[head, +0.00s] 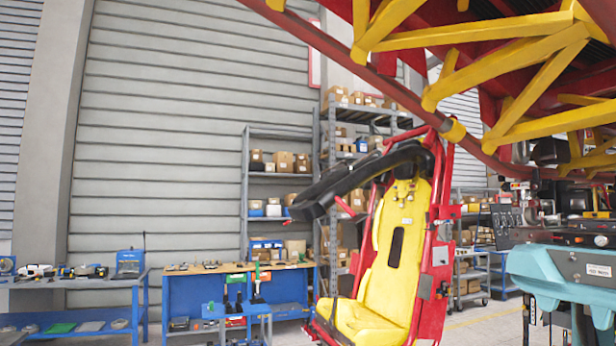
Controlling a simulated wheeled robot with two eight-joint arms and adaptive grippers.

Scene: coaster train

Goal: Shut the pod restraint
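The pod is a yellow seat (397,240) in a red frame (437,250), hanging from the red and yellow coaster track in the head view. Its black padded restraint (343,182) is raised. It sticks out forward and to the left from the top of the seat, apart from the seat cushion (363,318). A red handle (344,206) shows below the restraint. Neither of my grippers is in view.
The track (500,55) with yellow braces overhangs the upper right. A teal machine (565,278) stands at the right. Blue workbenches (228,296) with tools and grey shelves (324,170) with boxes stand behind the pod. Some floor (485,325) is clear right of the pod.

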